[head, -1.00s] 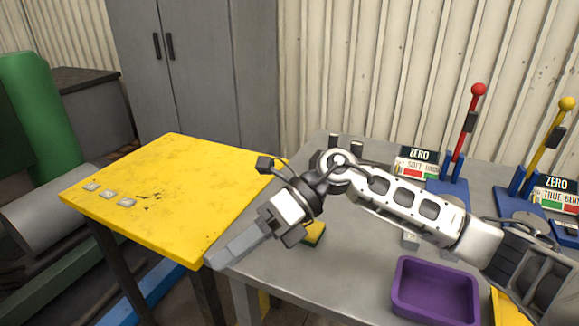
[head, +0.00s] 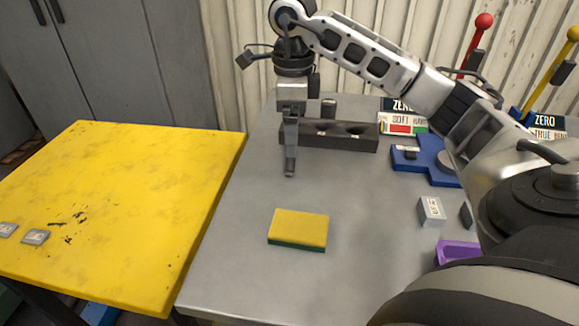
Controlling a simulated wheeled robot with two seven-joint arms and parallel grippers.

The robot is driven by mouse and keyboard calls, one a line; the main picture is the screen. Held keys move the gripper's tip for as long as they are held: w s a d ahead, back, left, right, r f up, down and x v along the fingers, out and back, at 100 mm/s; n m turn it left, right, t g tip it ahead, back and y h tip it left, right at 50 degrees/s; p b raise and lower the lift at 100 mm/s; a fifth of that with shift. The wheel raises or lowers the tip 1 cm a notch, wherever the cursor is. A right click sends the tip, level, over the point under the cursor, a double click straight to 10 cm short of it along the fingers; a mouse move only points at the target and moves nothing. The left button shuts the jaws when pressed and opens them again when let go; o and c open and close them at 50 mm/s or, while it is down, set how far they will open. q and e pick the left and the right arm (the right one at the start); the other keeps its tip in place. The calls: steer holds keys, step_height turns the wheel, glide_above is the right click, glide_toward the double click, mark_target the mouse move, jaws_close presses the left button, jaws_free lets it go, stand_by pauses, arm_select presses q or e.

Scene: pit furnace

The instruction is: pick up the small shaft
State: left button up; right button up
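My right gripper (head: 290,168) points straight down at the back left of the grey table, in front of the left part of a long dark block (head: 350,142). Its fingers are seen edge-on as one narrow dark shape, so I cannot tell whether they are open or shut. A short dark upright cylinder (head: 328,108), possibly the small shaft, shows at the back edge of the block, just right of the gripper. The block's left end is partly hidden by the gripper. My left gripper is out of view.
A yellow and green sponge (head: 298,226) lies on the grey table (head: 235,255). A yellow table (head: 120,190) adjoins at the left. A blue lever base (head: 440,176), a labelled grey block (head: 431,211) and a purple bin (head: 457,251) are at right. The table's front left is clear.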

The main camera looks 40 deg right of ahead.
mark_target(290, 161)
steer(key=shift+w+f, duration=0.15)
steer(key=shift+f, duration=1.6)
steer(key=shift+w+f, duration=0.15)
steer(key=shift+f, duration=1.55)
steer(key=c, duration=1.3)
steer(key=shift+o, duration=0.2)
steer(key=shift+r, duration=0.15)
